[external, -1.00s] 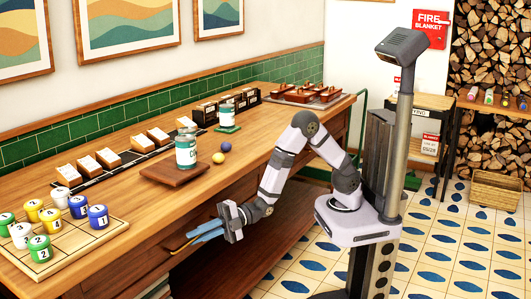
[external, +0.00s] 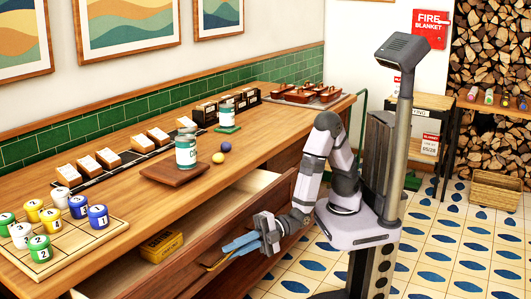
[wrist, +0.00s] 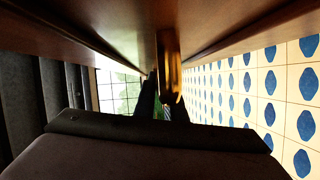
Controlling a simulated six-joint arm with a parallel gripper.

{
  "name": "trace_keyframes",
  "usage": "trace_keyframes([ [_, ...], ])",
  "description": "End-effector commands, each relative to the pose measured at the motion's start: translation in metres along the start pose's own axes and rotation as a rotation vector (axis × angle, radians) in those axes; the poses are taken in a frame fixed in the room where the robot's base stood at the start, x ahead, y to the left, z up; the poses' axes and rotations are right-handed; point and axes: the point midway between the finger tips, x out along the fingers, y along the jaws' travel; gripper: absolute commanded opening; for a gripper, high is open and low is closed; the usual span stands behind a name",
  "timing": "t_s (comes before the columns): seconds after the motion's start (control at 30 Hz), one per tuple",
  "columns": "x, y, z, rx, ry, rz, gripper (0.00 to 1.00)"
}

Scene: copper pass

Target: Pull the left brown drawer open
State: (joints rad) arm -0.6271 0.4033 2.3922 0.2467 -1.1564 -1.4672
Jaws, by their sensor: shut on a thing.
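The left brown drawer (external: 274,206) stands pulled out from under the wooden counter, with its inside showing. A yellow box (external: 161,246) lies in it towards the left end. My gripper (external: 228,251), with blue fingers, is at the drawer's front, shut on the brass handle (external: 212,264). In the wrist view the handle (wrist: 171,72) runs between the dark fingers, close under the brown drawer front. The fingers hide part of the handle.
The counter top (external: 260,135) carries a tray of numbered paint pots (external: 50,236), a tin on a brown board (external: 186,152) and two small balls. Patterned floor tiles (external: 455,245) are clear at the right. My column stands behind the arm.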

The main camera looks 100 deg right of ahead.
Motion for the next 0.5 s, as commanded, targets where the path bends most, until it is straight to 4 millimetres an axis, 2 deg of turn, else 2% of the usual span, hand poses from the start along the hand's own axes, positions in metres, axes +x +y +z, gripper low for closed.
trace_keyframes([
  [0.03,-0.004,-0.003,-0.012,-0.001,0.007,-0.003,0.0],
  [0.2,-0.014,-0.008,-0.034,-0.001,0.004,-0.004,0.0],
  [0.5,-0.02,-0.011,-0.047,-0.002,-0.001,-0.002,0.0],
])
